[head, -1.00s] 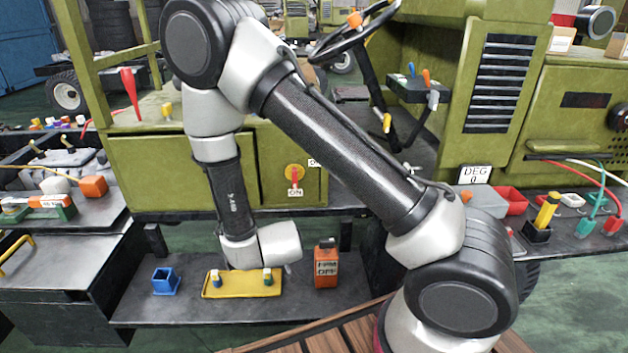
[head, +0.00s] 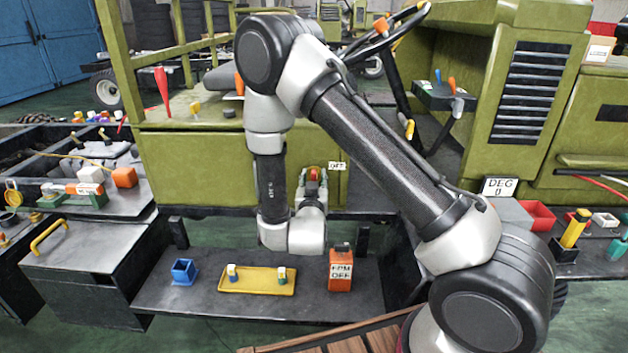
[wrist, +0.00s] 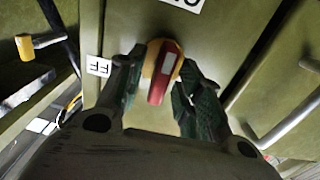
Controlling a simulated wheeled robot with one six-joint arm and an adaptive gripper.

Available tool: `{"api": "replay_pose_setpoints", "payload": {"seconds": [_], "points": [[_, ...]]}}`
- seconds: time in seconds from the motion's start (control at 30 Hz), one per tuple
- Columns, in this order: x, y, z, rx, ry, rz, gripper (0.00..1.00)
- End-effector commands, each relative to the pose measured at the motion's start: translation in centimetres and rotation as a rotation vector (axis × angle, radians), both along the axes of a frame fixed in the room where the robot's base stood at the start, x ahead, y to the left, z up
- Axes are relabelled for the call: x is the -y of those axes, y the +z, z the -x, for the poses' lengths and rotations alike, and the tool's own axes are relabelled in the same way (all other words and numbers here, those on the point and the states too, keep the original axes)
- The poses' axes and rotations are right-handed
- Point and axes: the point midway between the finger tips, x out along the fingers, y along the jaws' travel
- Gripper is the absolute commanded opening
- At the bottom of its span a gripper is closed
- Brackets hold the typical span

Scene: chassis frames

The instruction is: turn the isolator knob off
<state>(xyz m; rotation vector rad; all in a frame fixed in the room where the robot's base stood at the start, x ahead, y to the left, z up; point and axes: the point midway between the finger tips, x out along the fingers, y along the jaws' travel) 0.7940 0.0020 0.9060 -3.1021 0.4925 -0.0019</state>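The isolator knob (wrist: 162,76) is a red handle with a white stripe on a yellow round base, on the green panel. Its handle runs roughly up and down in the wrist view, more in line with the ON label (wrist: 180,3) than with the OFF label (wrist: 98,66) at the left. My gripper (wrist: 161,60) is open, with one dark finger on each side of the knob; contact cannot be told. In the head view my gripper (head: 312,188) is just in front of the knob (head: 314,171) and hides much of it, including the ON label below.
A shelf (head: 210,306) below the panel carries a blue holder (head: 184,271), a yellow tray (head: 257,289) and an orange FPM OFF box (head: 341,270). A grey bar handle (wrist: 290,122) is on the right in the wrist view. A steering wheel (head: 385,36) stands behind my arm.

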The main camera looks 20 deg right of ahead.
Motion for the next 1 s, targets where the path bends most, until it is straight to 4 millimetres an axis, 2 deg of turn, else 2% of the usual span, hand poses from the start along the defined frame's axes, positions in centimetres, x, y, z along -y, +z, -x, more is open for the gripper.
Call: {"api": "replay_pose_setpoints", "payload": {"seconds": [0.33,0.53,1.0], "points": [[0.18,-0.02,-0.61,-0.001,0.001,0.001,0.36],[0.18,-0.02,-0.59,-0.001,0.001,0.001,0.00],[0.14,-0.03,-0.60,-0.024,0.001,0.069,0.00]]}}
